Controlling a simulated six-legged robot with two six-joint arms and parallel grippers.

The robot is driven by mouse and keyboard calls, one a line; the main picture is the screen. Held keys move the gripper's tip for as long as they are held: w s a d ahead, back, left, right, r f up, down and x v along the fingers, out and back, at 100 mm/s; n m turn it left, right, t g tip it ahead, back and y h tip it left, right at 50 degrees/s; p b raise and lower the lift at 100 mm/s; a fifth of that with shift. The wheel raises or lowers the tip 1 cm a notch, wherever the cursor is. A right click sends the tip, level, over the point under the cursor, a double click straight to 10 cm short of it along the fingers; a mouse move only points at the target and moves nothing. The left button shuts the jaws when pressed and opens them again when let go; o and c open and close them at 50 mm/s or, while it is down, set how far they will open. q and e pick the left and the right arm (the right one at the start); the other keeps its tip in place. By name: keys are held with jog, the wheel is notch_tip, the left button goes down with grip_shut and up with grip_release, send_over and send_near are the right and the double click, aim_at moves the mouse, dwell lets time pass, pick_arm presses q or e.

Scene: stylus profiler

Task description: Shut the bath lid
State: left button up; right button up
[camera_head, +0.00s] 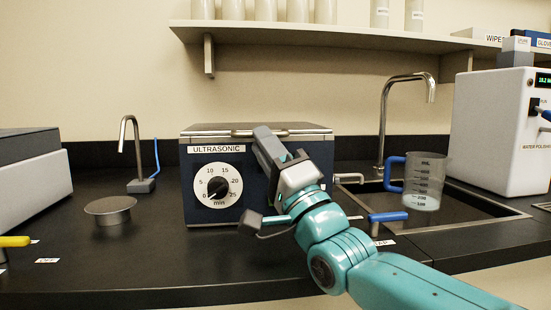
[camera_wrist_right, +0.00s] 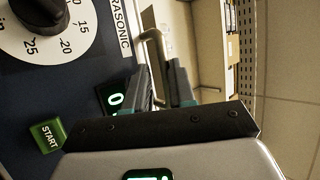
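The ultrasonic bath (camera_head: 214,162) is a dark blue box with a white dial on its front. Its grey metal lid (camera_head: 205,129) lies flat across the top, with no gap that I can make out. A bar handle (camera_head: 240,133) sits at the lid's front edge; it also shows in the right wrist view (camera_wrist_right: 152,38). My right gripper (camera_head: 265,140) is at the bath's upper front, its fingers (camera_wrist_right: 162,86) apart with the handle bar seemingly between them. Whether they touch the bar is unclear. My left gripper is out of view.
A sink with a tall tap (camera_head: 383,125) and a blue-handled beaker (camera_head: 424,182) are to the right. A water polisher (camera_head: 495,130) stands far right. A round metal disc (camera_head: 110,207) is left of the bath. A shelf (camera_head: 330,34) runs above.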

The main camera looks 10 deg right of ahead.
jog(key=shift+v, duration=2.6)
jog(key=shift+s+d+r, duration=0.15)
